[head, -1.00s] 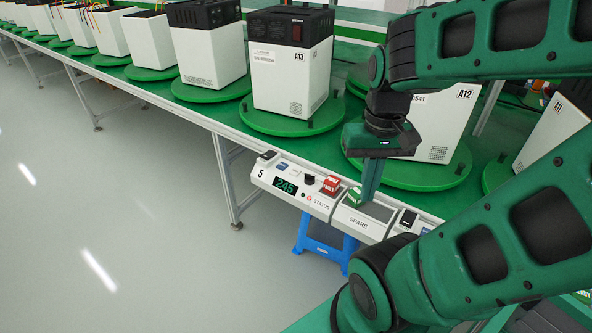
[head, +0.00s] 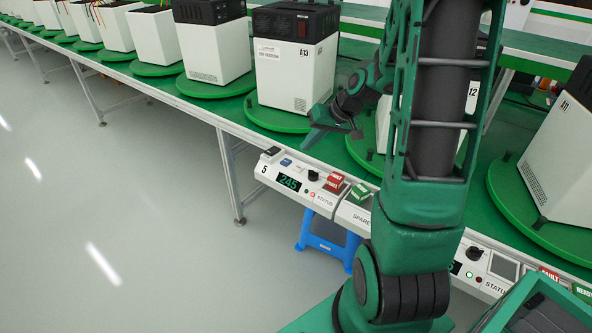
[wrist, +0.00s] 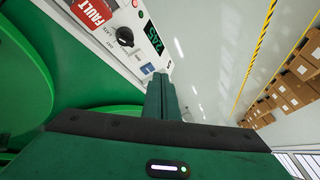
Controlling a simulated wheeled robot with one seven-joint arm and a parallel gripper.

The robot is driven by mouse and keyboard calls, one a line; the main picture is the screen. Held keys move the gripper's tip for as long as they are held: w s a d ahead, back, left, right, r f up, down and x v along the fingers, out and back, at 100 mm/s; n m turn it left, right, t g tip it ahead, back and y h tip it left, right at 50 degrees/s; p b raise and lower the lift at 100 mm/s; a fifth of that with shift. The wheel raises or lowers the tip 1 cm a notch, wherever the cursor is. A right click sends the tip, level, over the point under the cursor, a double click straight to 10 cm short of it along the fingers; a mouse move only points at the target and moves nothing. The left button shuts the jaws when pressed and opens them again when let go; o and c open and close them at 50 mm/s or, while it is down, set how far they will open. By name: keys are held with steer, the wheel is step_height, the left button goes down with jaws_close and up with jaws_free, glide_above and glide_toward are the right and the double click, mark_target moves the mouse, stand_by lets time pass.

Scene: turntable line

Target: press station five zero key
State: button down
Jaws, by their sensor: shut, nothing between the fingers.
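The station five panel (head: 264,170) is a white box on the front edge of the line, marked 5. Its lit display (head: 289,182) reads 245. A small blue key (head: 286,162) sits above the display, with a black switch (head: 270,152) to its left. No label on the blue key is legible. My gripper (head: 314,138) is shut and empty, above and behind the panel. In the wrist view my closed fingers (wrist: 160,84) point toward the panel, with the blue key (wrist: 147,68) just beyond the tips. Whether they touch it cannot be told.
A black knob (head: 313,175), a red FAULT key (head: 334,182) and a green key (head: 360,193) are on the same panel row. The white unit A13 (head: 285,75) stands behind on a green turntable. A blue stool (head: 322,243) stands below.

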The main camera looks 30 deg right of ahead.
steer(key=t, duration=0.2)
glide_above(302, 169)
steer(key=f, duration=0.2)
steer(key=shift+y, duration=0.4)
steer(key=shift+f, duration=4.35)
steer(key=shift+f, duration=0.1)
steer(key=shift+f, duration=0.3)
steer(key=shift+f, duration=0.4)
steer(key=shift+r, duration=0.85)
